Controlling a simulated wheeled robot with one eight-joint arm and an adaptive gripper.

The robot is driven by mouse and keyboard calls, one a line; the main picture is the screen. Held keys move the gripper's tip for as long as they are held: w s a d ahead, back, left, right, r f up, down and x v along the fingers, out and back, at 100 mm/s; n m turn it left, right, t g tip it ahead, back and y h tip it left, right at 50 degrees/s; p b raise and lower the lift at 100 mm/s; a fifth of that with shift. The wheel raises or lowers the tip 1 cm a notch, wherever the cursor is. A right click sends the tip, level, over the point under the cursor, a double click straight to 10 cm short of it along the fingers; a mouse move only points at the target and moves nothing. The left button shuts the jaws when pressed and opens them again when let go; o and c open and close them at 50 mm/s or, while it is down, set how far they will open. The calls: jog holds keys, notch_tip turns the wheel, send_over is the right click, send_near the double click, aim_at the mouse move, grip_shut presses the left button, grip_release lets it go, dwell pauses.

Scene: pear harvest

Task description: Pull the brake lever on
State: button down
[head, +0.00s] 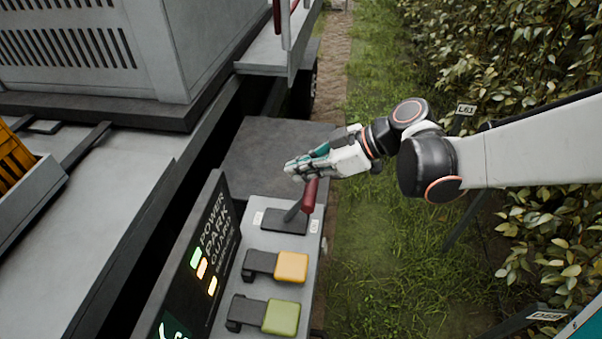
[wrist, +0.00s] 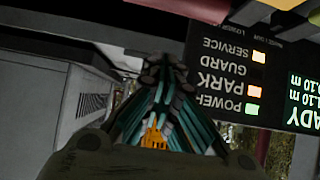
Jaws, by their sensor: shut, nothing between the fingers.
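The brake lever (head: 310,195) has a dark red grip on a dark stem, rising at a tilt from a slotted plate on the grey control console. In the wrist view, a dark red shape at the top edge appears to be its grip (wrist: 195,9). My gripper (head: 291,168) is shut and empty, with its fingers pointing left. It sits just beyond and above the top of the grip in the head view; whether it touches the grip I cannot tell. The shut fingers also fill the middle of the wrist view (wrist: 160,72).
An upright status panel (head: 212,250) stands left of the lever, with lights by POWER, PARK and SERVICE. A yellow block (head: 292,266) and a green block (head: 281,317) sit nearer on the console. A leafy hedge (head: 540,50) lies right; grass (head: 375,240) is between.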

jog(key=v, duration=0.8)
jog(key=shift+d+f+p, duration=0.2)
jog(key=shift+d+p, duration=0.1)
jog(key=shift+p, duration=0.15)
